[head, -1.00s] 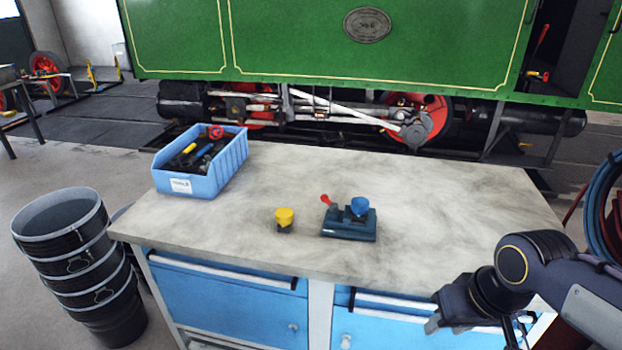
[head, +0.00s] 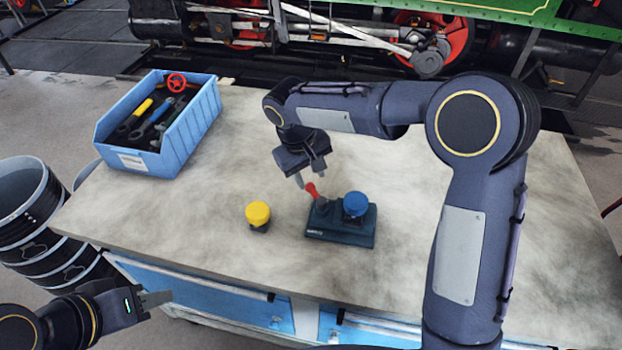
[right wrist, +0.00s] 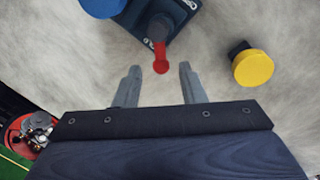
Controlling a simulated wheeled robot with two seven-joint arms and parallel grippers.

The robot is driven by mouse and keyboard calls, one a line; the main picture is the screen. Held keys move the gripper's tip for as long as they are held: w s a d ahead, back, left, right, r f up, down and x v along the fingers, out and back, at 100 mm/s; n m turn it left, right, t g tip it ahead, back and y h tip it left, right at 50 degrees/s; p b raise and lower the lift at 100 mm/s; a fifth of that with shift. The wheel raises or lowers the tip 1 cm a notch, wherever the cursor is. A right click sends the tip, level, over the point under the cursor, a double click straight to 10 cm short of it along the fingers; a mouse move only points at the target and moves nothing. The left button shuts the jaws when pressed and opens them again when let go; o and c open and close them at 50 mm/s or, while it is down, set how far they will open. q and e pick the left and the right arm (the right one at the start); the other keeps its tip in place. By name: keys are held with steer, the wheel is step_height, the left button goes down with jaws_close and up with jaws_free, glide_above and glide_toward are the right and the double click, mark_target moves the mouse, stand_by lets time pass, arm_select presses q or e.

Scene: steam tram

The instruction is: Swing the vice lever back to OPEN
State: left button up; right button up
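The vice (head: 340,225) is a dark block on the workbench with a blue round knob (head: 355,204) on top. Its lever has a red tip (head: 311,190) and leans up and to the left in the head view. My right gripper (head: 311,181) is open just above and behind the lever tip. In the right wrist view the red tip (right wrist: 160,60) lies between the two fingers (right wrist: 158,78), near their ends, with a gap on both sides. My left gripper (head: 158,300) is at the bench's front left, empty; whether its fingers are apart is unclear.
A yellow-capped knob (head: 258,215) stands on the bench left of the vice. A blue tool bin (head: 205,125) holds several tools at the back left. Black buckets (head: 40,215) stand on the floor at left. The grey benchtop (head: 190,225) is otherwise clear.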

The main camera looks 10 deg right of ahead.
mark_target(315, 194)
steer(key=f, duration=0.3)
steer(key=d+f, duration=0.1)
steer(key=f, duration=0.2)
steer(key=shift+w+d+f+p, duration=0.1)
steer(key=shift+w+f+p, duration=0.05)
steer(key=shift+p, duration=0.15)
jaws_close()
